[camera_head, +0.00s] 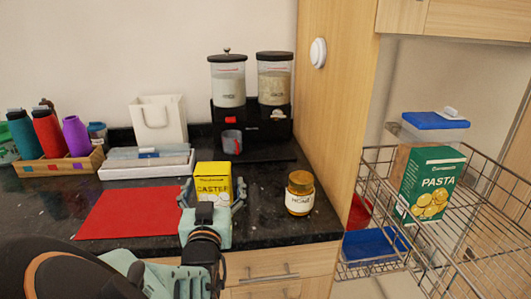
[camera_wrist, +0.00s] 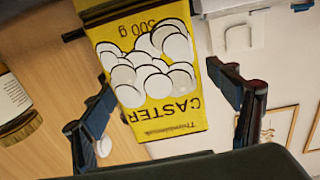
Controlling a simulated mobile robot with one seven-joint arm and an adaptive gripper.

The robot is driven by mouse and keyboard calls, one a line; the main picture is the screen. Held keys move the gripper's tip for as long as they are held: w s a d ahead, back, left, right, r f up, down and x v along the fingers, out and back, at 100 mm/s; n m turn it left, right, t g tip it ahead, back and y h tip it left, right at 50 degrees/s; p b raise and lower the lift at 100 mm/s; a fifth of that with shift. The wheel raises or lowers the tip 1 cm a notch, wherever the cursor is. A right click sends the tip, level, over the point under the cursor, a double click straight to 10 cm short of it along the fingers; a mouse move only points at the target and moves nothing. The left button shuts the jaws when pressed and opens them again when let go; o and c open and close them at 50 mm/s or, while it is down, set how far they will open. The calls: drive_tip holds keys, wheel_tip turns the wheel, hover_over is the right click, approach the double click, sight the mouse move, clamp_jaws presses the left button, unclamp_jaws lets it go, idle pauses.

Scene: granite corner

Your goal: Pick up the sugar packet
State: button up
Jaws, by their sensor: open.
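The sugar packet (camera_head: 213,172) is a yellow box marked CASTER, standing upright on the black granite counter. In the wrist view the packet (camera_wrist: 155,95) appears upside down, with white sugar lumps pictured on it and "500 g". My gripper (camera_head: 214,192) is open in front of the packet. In the wrist view my gripper (camera_wrist: 160,85) has one finger on each side of the packet, with a gap visible at both sides. I cannot tell how deep the packet sits between the fingers. The packet's lower part is hidden behind my gripper in the head view.
A honey jar (camera_head: 299,194) stands to the right of the packet. A red mat (camera_head: 130,211) lies to the left. A black dispenser (camera_head: 252,128) stands behind. A wire basket (camera_head: 470,245) holding a pasta box (camera_head: 430,185) is at the right.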

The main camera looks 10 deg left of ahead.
drive_tip(key=shift+c, duration=0.3)
drive_tip(key=shift+r, duration=0.1)
drive_tip(key=c, duration=1.7)
